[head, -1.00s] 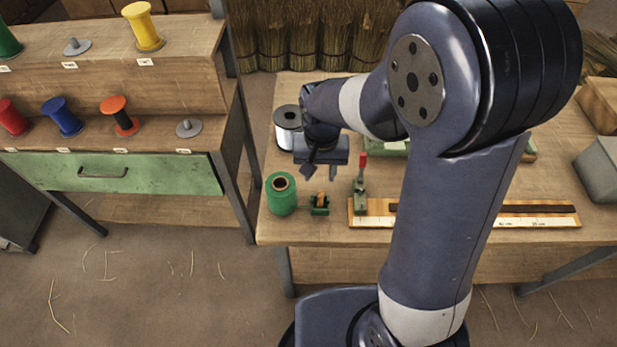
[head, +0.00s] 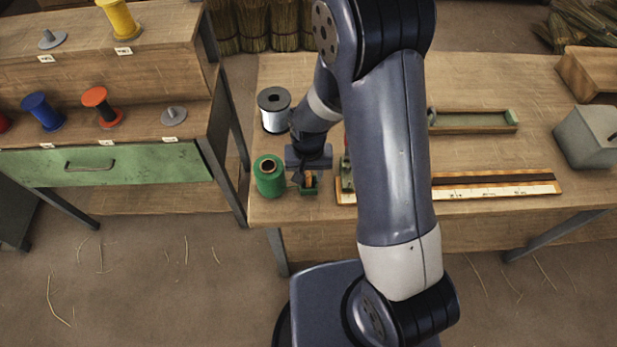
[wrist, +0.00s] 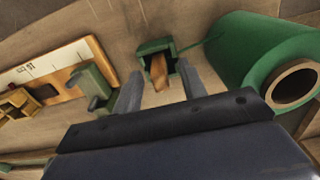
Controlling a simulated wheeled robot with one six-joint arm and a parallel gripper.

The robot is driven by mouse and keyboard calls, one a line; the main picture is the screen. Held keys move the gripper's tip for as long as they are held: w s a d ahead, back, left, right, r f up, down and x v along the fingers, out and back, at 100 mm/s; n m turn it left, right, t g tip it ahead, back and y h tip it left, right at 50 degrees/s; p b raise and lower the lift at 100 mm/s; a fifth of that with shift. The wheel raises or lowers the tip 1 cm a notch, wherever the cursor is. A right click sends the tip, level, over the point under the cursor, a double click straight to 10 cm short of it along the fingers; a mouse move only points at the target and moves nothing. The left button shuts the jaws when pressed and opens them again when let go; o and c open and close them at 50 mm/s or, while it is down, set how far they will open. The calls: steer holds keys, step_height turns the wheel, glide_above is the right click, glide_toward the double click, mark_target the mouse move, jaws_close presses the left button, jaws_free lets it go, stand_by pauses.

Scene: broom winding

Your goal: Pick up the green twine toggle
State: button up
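The toggle of the green twine is a small brown wooden piece (wrist: 159,72) set in a small green holder (wrist: 150,46). A thin green strand runs from near the holder toward the big green twine spool (wrist: 240,48). In the head view the green spool (head: 270,178) stands just left of the holder (head: 310,190) on the bench. My gripper (wrist: 158,74) is open, its two grey fingers on either side of the toggle, with visible gaps. In the head view my gripper (head: 307,176) is low over the holder and partly hides it; finger contact cannot be told there.
A green clamp (wrist: 92,84) and a ruler board (head: 490,191) lie to the holder's right in the head view. A silver spool (head: 273,110) stands behind the green spool. A shelf unit (head: 190,130) with coloured spools is at left.

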steer(key=shift+f, duration=0.2)
steer(key=shift+c, duration=0.2)
jaws_close()
steer(key=shift+r, duration=0.1)
